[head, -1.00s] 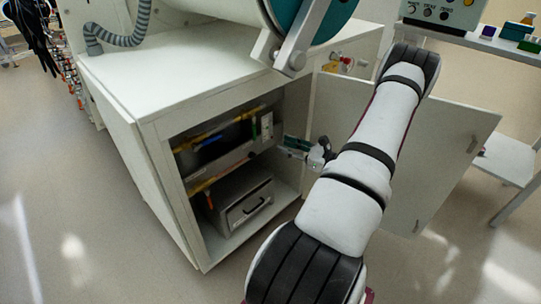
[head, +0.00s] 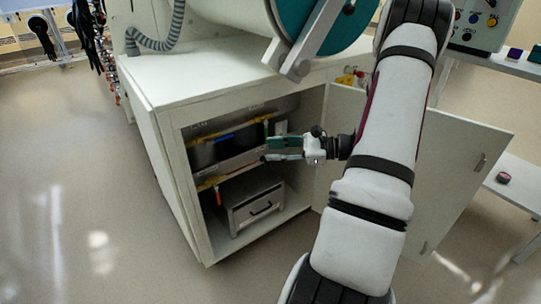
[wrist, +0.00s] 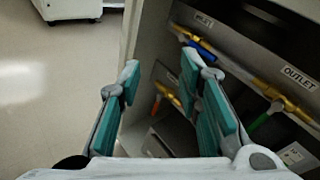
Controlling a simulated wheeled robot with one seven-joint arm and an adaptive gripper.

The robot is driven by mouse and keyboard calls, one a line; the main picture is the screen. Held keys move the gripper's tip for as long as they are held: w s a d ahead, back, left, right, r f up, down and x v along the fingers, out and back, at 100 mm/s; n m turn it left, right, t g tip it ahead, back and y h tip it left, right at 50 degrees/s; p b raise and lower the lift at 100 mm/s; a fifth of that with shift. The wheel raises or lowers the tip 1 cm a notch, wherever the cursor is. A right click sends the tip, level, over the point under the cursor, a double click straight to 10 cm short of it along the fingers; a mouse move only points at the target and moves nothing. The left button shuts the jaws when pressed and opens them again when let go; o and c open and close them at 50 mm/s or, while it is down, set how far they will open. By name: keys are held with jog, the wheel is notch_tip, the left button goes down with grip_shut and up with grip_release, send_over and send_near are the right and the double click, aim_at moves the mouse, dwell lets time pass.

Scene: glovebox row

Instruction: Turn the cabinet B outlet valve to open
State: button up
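In the wrist view a brass pipe (wrist: 247,82) runs along a grey panel under an "OUTLET" label (wrist: 298,76). A green lever (wrist: 258,122) near that label sits crosswise to the pipe; the same green lever shows in the head view (head: 266,128). A blue lever (wrist: 203,46) lies along the pipe near a second label, which seems to read "INLET". My gripper (head: 268,149) is at the cabinet opening, below the green lever in the picture. In the wrist view its teal fingers (wrist: 160,76) are wide apart with nothing between them. No cabinet letter is legible.
The white cabinet (head: 165,150) has its door (head: 450,170) swung open to the right, behind my arm. A lower pipe with an orange lever (head: 217,196) is inside, above a grey drawer box (head: 253,207). Floor (head: 90,190) to the left is clear.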

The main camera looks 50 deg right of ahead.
jog(key=shift+a+r+n+g+y, duration=0.25)
jog(key=shift+a+r+n+g, duration=0.15)
jog(key=shift+a, duration=0.35)
jog(key=shift+a+r+n+g+y, duration=0.25)
jog(key=shift+a+r+n, duration=0.15)
jog(key=shift+a, duration=0.4)
jog(key=shift+a+r+n+g+y, duration=0.2)
jog(key=shift+a+r+n+g, duration=0.15)
jog(key=shift+a, duration=0.4)
